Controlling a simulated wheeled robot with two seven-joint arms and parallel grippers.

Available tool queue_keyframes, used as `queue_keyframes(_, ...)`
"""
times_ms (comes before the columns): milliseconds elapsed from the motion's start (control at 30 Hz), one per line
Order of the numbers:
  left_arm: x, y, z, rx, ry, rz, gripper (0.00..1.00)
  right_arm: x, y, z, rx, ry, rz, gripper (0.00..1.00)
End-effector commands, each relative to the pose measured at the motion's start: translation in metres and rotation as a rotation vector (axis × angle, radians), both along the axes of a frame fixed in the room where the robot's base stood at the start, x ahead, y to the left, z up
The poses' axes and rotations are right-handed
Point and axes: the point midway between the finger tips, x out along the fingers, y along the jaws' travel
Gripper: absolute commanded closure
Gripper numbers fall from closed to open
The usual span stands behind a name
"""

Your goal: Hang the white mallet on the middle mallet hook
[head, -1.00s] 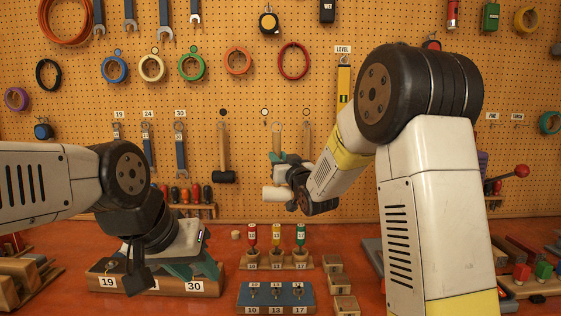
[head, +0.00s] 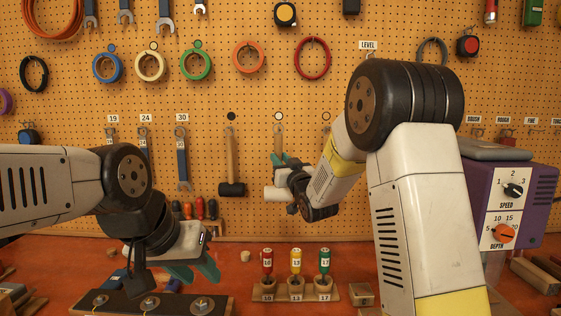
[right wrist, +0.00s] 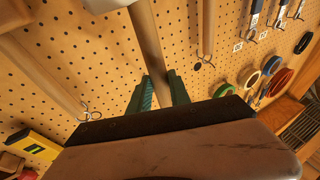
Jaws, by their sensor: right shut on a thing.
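The white mallet (head: 277,193) hangs head-down in my right gripper (head: 287,162), in front of the pegboard. In the right wrist view my right gripper (right wrist: 160,93) is shut on its wooden handle (right wrist: 147,40), with the white head (right wrist: 104,4) at the top edge. In the head view the handle's upper end overlaps the middle mallet hook (head: 278,118), under the white-rimmed dot. I cannot tell whether it touches the hook; the wrist view hides that end. My left gripper (head: 194,272) is open and empty above the bench.
A black mallet (head: 232,188) hangs on the hook to the left. Another handle (right wrist: 40,75) and its hook show close by in the wrist view. Below are screwdrivers in a rack (head: 297,292). A purple machine (head: 535,200) stands at the right.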

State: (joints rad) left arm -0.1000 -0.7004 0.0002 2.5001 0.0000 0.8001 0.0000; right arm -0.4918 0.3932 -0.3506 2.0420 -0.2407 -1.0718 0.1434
Motion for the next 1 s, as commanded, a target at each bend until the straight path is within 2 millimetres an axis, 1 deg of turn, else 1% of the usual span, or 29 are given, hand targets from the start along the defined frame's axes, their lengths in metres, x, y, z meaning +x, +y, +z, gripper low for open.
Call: queue_keyframes(1000,0.0,0.0,0.0,0.0,0.0,0.0,0.64,0.06,0.0,-0.005,-0.001,-0.001,0.0,1.0)
